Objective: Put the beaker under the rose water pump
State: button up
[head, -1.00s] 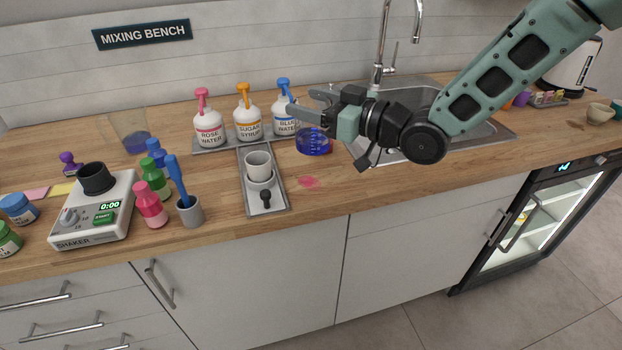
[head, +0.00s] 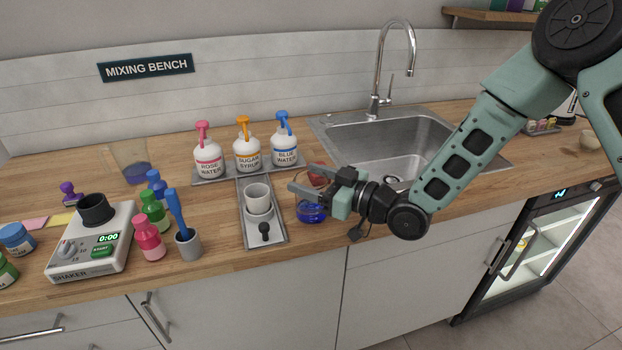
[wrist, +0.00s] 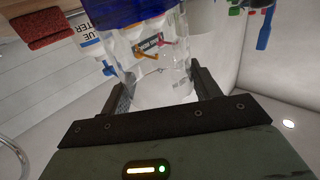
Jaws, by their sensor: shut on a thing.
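The rose water pump (head: 209,158) is a white bottle with a pink head, leftmost of three pump bottles on a metal tray at the back of the counter. My gripper (head: 306,183) is to the right and in front of it, shut on a clear beaker with blue liquid (head: 311,212). In the wrist view the beaker's clear wall (wrist: 155,68) is between the fingers, with the blue liquid at the top edge. Whether the beaker touches the counter I cannot tell. No beaker is under the rose water pump's spout.
The sugar syrup pump (head: 246,150) and blue water pump (head: 284,150) stand beside it. A metal strip (head: 267,241) with a white cup (head: 257,198) lies left of my gripper. The sink (head: 405,130) is at right.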

jog(key=shift+f, duration=0.1)
jog(key=o, duration=1.4)
jog(key=shift+c, duration=0.2)
